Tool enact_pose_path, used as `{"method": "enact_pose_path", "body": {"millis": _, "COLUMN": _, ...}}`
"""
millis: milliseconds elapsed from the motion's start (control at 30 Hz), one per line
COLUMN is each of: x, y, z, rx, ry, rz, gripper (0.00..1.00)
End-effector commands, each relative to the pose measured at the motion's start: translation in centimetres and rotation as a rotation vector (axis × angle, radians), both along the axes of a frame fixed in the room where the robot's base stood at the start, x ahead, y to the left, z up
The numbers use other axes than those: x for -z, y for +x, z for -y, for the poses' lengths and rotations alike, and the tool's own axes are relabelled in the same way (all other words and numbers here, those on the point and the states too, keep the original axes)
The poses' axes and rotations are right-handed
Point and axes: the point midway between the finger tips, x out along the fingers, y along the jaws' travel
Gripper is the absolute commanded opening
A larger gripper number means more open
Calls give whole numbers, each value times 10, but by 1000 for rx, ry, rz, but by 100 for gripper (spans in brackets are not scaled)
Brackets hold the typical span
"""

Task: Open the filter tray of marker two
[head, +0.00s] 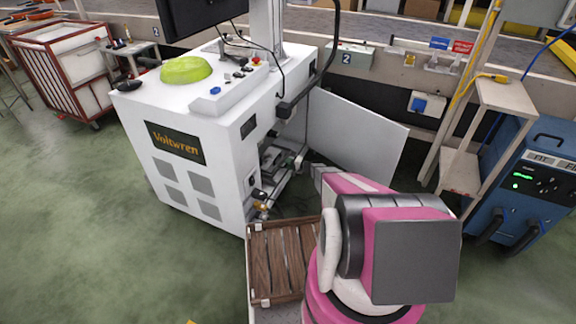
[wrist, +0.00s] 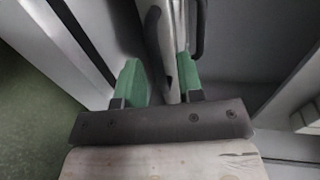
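A plate with the number 2 (head: 347,58) is on the conveyor side behind the white cabinet (head: 200,140). The cabinet's side is open, with a grey door panel (head: 355,135) swung out. My gripper (head: 301,163) is at this open side, small and partly hidden among the inner parts. In the wrist view my gripper's green fingers (wrist: 160,80) stand apart. A pale upright bar (wrist: 174,50) lies between them, close to the right finger, with a gap to the left one. Dark curved pieces, perhaps handles, show beside it. I cannot make out which part is the filter tray.
A slatted wooden crate (head: 280,262) stands in front of the cabinet, beside my arm. A blue machine (head: 535,180) and a wooden stand (head: 490,120) are at the right. A red-framed cart (head: 70,70) is at the left. Green floor (head: 90,230) is clear at the left front.

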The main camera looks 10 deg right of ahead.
Motion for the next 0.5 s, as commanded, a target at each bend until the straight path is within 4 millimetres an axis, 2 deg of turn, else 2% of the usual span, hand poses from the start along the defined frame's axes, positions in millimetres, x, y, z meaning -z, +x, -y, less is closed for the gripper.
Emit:
{"method": "enact_pose_path", "body": {"millis": 233, "x": 0, "y": 0, "z": -1, "rx": 0, "ry": 0, "rz": 0, "gripper": 34}}
{"method": "enact_pose_path", "body": {"millis": 267, "x": 0, "y": 0, "z": -1, "rx": 0, "ry": 0, "rz": 0, "gripper": 31}}
{"method": "enact_pose_path", "body": {"millis": 300, "x": 0, "y": 0, "z": -1, "rx": 0, "ry": 0, "rz": 0, "gripper": 18}}
{"method": "enact_pose_path", "body": {"millis": 367, "x": 0, "y": 0, "z": -1, "rx": 0, "ry": 0, "rz": 0, "gripper": 0}}
{"method": "enact_pose_path", "body": {"millis": 500, "x": 0, "y": 0, "z": -1, "rx": -1, "ry": 0, "rz": 0, "gripper": 0}}
